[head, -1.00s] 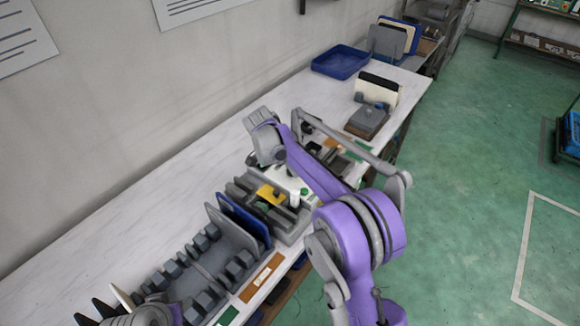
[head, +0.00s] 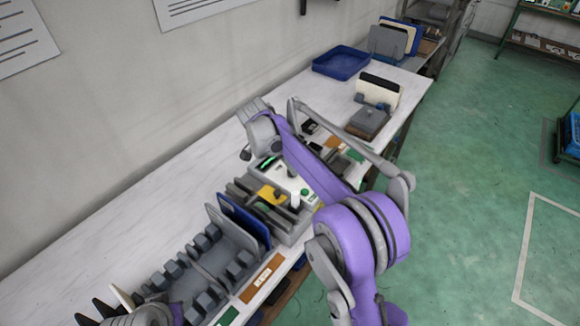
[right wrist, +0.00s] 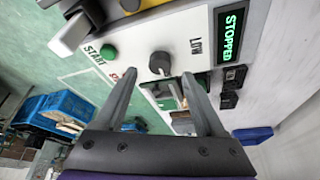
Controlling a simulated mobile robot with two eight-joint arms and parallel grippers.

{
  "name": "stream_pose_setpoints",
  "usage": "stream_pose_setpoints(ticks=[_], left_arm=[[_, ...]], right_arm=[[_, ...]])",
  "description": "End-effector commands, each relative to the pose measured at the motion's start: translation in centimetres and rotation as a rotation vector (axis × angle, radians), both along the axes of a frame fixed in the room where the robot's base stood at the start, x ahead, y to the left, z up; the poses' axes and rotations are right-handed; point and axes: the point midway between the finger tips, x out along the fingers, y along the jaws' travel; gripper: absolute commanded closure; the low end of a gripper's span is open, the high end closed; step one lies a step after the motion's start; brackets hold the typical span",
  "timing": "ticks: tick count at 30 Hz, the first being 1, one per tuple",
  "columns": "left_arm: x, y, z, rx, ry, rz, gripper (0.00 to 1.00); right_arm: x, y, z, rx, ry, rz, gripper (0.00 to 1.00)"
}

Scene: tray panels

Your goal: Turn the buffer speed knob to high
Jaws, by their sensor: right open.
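The dark round knob (right wrist: 159,63) is on a white control panel (right wrist: 140,35) in the right wrist view. The word LOW is printed to its right; no HIGH label is legible. A display (right wrist: 231,35) reads STOPPED in green. My right gripper (right wrist: 160,77) is open, with its fingertips to either side just below the knob in the picture; I cannot tell whether they touch it. In the head view the white panel (head: 288,178) shows under my right arm, and I cannot make out the knob there.
A green START button (right wrist: 108,51) sits left of the knob. A grey fixture with a yellow part (head: 270,195), upright panels (head: 245,218) and a grey rack of blocks (head: 215,262) stand nearby. A blue tray (head: 340,62) is at the far end.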

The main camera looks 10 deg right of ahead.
Motion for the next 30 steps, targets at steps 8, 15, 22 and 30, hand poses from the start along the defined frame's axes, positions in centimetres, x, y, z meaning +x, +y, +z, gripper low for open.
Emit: stream_pose_setpoints(ticks=[8, 15, 22, 30], left_arm=[[0.2, 0.0, 0.4, 0.000, -0.003, 0.000, 0.50], [0.2, 0.0, 0.6, 0.000, -0.005, 0.000, 0.50], [0.2, 0.0, 0.5, 0.000, -0.004, 0.000, 0.50], [0.2, 0.0, 0.5, 0.000, -0.004, 0.000, 0.50]], right_arm=[[-0.5, 2.0, 5.1, 0.000, -0.001, 0.002, 0.28], [-0.7, 2.7, 6.8, 0.000, 0.000, 0.001, 0.28], [-0.7, 2.7, 6.8, 0.000, 0.000, 0.000, 0.28], [-0.8, 2.6, 6.9, 0.001, 0.001, 0.006, 0.28]])
